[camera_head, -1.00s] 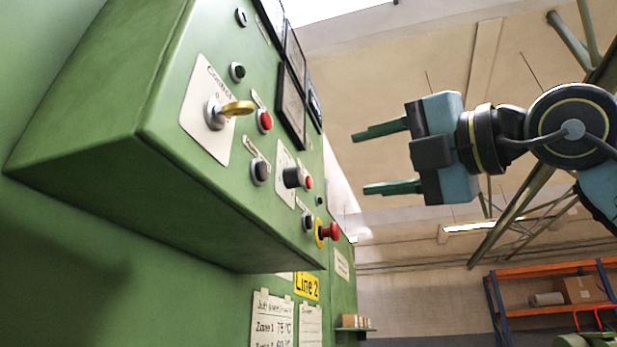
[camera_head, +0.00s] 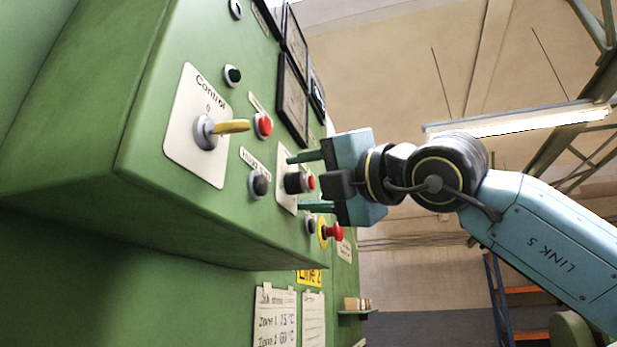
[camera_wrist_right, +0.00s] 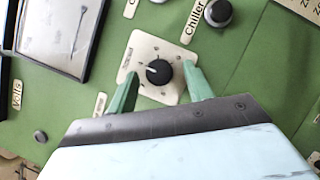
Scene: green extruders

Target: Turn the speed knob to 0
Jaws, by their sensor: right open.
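The speed knob (camera_head: 294,182) is a black round knob on a cream plate, on the green control panel's face. In the right wrist view the black knob (camera_wrist_right: 159,72) carries a white pointer line, and its plate (camera_wrist_right: 145,50) has markings too small to read. My right gripper (camera_head: 301,182) is open, with its green fingers pointing at the panel, one above and one below the knob in the head view. In the right wrist view the fingertips (camera_wrist_right: 160,80) are on either side of the knob, with gaps. I cannot tell how deep they reach. My left gripper is not in view.
Red buttons (camera_head: 263,126) and a red mushroom button (camera_head: 332,232) on a yellow ring are close by.

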